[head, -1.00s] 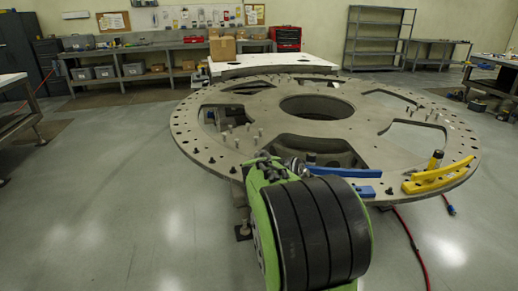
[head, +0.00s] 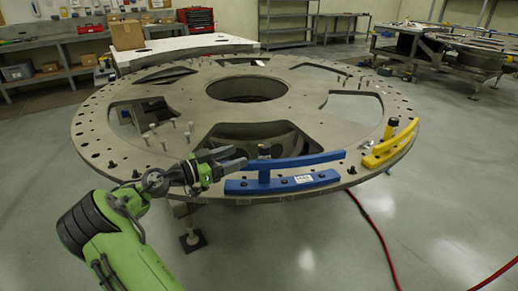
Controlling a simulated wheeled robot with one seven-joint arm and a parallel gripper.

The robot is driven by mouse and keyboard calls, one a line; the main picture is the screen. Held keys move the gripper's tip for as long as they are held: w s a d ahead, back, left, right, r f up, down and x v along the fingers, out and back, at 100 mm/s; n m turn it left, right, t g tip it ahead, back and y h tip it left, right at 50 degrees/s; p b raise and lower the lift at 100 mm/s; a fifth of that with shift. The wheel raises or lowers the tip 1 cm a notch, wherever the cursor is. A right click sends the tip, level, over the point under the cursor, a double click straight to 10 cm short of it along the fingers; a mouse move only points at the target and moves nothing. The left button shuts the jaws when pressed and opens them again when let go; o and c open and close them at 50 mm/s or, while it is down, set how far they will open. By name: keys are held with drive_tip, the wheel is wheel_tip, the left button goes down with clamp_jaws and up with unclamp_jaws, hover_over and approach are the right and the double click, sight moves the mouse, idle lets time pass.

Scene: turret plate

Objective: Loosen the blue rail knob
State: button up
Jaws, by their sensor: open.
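The blue rail (head: 318,179) is fixed near the front edge of the grey turret plate (head: 190,88), with a raised blue bar behind its labelled front strip. The blue rail knob (head: 264,149) is a small dark knob on top of a blue post at the rail's left part. My gripper (head: 235,157) is just left of the knob, its fingers pointing right toward it. The jaws are open and empty. A gap shows between the fingertips and the knob, but its depth is hard to judge.
A yellow rail (head: 390,148) with its own dark knob (head: 392,122) sits to the right on the plate. Several pins stand on the plate behind my gripper. A red cable (head: 375,232) runs along the floor at right.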

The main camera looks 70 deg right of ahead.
sight(259, 149)
drive_tip(key=b+x, duration=0.1)
drive_tip(key=x, duration=0.9)
drive_tip(key=shift+s+d, duration=0.25)
drive_tip(key=shift+d, duration=0.1)
drive_tip(key=c, duration=0.9)
drive_tip(key=shift+f, duration=0.1)
drive_tip(key=shift+c, duration=0.2)
